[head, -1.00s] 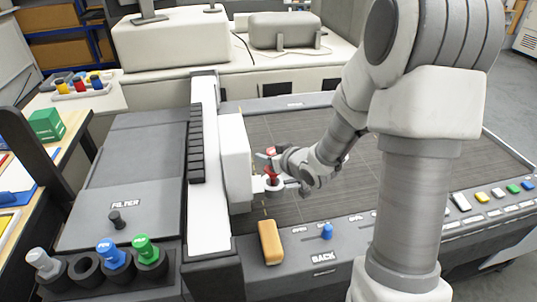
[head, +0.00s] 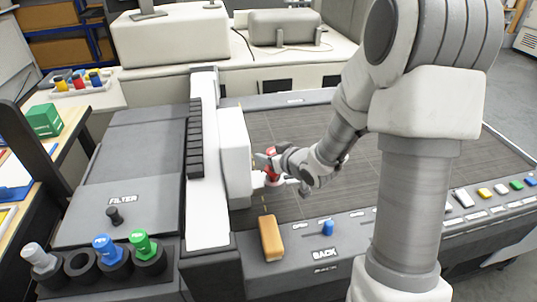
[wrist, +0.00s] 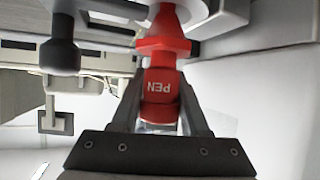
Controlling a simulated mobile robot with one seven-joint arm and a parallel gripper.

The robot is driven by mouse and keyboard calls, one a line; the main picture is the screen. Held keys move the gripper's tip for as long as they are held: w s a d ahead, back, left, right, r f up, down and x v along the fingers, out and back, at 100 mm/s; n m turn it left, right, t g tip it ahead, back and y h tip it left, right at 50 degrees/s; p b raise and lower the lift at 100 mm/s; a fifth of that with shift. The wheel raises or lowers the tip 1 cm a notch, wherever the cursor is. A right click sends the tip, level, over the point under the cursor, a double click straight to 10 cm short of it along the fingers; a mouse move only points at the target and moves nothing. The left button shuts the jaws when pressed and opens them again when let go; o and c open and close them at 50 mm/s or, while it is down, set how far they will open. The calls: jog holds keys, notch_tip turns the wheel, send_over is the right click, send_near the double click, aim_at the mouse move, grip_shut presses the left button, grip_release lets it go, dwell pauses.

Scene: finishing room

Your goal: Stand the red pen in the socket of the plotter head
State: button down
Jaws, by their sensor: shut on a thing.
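The red pen (wrist: 160,88), lettered PEN, is between the two fingers of my gripper (wrist: 160,120), which is shut on it. Its flange and narrow end point towards a pale rounded part (wrist: 200,12) at the top edge of the wrist view. In the head view the red pen (head: 266,170) and my gripper (head: 272,166) are at the right side of the white plotter head (head: 235,150), by its small socket bracket (head: 257,180). The gripper and pen largely cover the socket. I cannot tell whether the pen's end is inside it.
A rack (head: 65,286) at the front left holds grey, blue and green pens, with one empty hole. An orange block (head: 271,238) and a blue knob (head: 328,227) are on the front ledge. The dark plotter bed (head: 420,150) is clear.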

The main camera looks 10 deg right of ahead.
jog(key=shift+f+b, duration=0.8)
jog(key=shift+f, duration=0.2)
jog(key=shift+c, duration=1.6)
grip_release()
jog(key=shift+r, duration=0.15)
